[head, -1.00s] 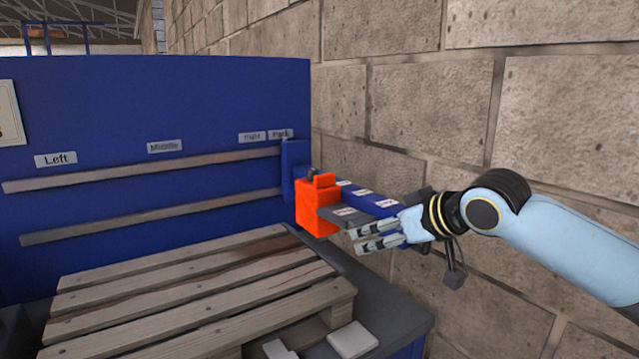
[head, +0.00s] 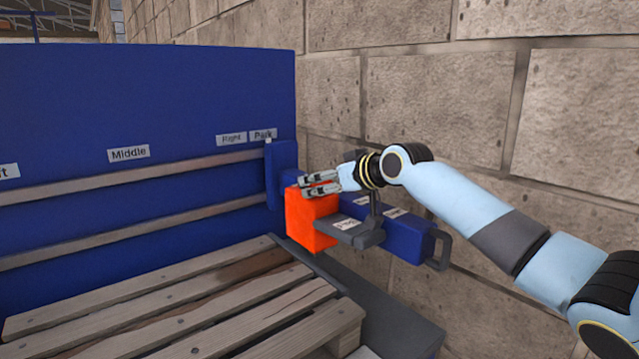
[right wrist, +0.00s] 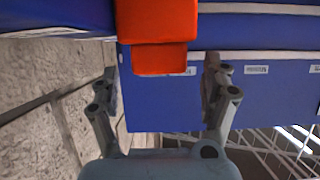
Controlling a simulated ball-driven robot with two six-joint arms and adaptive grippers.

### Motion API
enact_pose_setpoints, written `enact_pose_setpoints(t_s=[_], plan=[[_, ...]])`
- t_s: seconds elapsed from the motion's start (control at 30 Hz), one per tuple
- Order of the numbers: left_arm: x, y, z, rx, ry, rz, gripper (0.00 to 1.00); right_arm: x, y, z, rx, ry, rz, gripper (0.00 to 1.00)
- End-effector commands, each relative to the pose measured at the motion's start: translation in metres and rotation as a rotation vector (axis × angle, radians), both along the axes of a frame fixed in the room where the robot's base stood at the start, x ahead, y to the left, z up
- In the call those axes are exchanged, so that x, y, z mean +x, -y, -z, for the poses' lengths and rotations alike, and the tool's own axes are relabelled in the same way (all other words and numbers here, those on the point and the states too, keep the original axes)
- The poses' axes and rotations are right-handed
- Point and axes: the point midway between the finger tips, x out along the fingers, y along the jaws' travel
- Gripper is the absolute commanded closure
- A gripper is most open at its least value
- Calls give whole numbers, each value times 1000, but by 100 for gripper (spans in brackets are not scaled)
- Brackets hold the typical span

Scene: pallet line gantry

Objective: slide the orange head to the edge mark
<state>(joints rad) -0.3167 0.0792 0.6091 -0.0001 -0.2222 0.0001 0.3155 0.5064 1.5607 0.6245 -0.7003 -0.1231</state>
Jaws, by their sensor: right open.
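My right gripper (head: 306,187) is at the top of the head, jaws open. In the right wrist view, the orange head (right wrist: 157,30) lies ahead of and between the open fingers (right wrist: 160,85); contact cannot be told. Other small labels on the beam are too small to read, so I cannot tell which is the edge mark. My left gripper is out of view.
The blue panel (head: 130,100) carries labels Middle (head: 128,153), Right (head: 231,139) and Park (head: 263,135) above two wooden rails. A slatted wooden pallet (head: 190,310) lies below. A block wall (head: 430,105) stands close behind the beam and my right arm.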

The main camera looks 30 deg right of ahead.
Motion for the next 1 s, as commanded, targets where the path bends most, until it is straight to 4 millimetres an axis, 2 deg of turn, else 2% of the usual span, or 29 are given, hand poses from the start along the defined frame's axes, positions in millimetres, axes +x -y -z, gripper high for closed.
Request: enact_pose_setpoints(t_s=[0.1, 0.27, 0.53, 0.7, 1.0], plan=[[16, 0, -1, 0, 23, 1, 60, 15, -1, 5, 2, 2, 2, 19], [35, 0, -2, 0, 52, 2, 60, 23, -2, 9, 0, 1, 0, 19], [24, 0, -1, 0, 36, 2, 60, 23, -2, 10, -1, 0, 0, 21], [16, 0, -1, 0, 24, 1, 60, 23, -2, 10, -1, 0, 1, 43], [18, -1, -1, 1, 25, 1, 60, 23, -1, 10, -3, 1, 1, 82]])
